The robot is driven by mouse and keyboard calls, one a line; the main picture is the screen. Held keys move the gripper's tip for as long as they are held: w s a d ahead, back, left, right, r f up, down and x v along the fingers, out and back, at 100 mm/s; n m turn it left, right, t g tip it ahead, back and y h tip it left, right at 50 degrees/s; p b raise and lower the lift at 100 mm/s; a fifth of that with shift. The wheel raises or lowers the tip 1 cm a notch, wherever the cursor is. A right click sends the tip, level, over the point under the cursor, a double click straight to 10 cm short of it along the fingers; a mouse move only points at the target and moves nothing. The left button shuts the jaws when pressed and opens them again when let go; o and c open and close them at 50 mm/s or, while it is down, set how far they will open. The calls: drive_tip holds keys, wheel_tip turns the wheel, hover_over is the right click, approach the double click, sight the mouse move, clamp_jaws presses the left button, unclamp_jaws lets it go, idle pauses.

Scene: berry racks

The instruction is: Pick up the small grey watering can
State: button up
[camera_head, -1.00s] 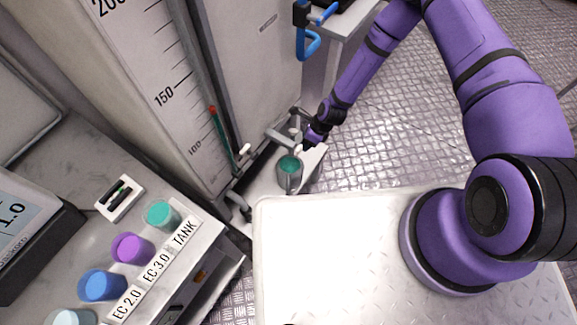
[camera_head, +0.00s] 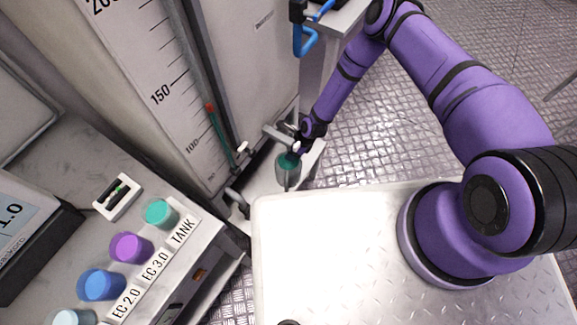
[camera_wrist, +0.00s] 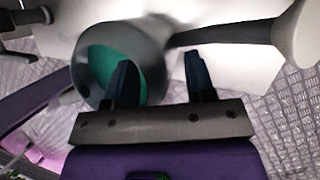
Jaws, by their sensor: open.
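The small grey watering can (camera_head: 287,178) stands low on a pale shelf beside the tall tank, its teal inside facing up. In the wrist view the can (camera_wrist: 152,48) shows its round grey rim, and a dark spout runs right to a pale grey end. My gripper (camera_head: 301,149) is right at the can's upper side in the head view. In the wrist view my gripper (camera_wrist: 163,80) is open; the left finger overlaps the can's mouth and the right finger is outside, below the spout. I cannot tell whether either finger touches the can. Nothing is held.
The tall tank with a printed scale (camera_head: 160,95) and pipework (camera_head: 272,133) crowd the can's left and back. A counter with coloured cups (camera_head: 130,247) is at left. A bare metal platform (camera_head: 330,240) lies in front.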

drive_tip(key=shift+a+f, duration=0.15)
drive_tip(key=shift+f, duration=0.35)
clamp_jaws()
drive_tip(key=shift+a+r, duration=0.1)
idle(1.0)
